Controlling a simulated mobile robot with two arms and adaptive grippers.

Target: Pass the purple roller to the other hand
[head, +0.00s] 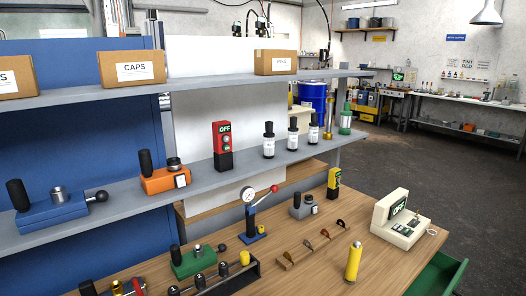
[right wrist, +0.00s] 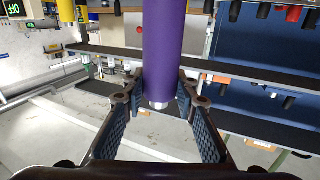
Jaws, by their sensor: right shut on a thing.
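The purple roller (right wrist: 178,45) stands upright in the right wrist view and runs out of the top of the picture. A short bare metal end shows at its bottom. My right gripper (right wrist: 160,100) is shut on the lower part of the roller, one ridged finger on each side. The top of the roller is cut off. Neither the roller nor either of my grippers shows in the head view. My left gripper is in neither view.
In the head view, a wooden bench (head: 312,268) holds a yellow cylinder (head: 353,262), a cream-coloured device (head: 401,220) and a dial press (head: 250,215). A grey shelf (head: 112,200) with bottles and devices runs above it. A green drawer (head: 438,275) stands out at the bench's right end.

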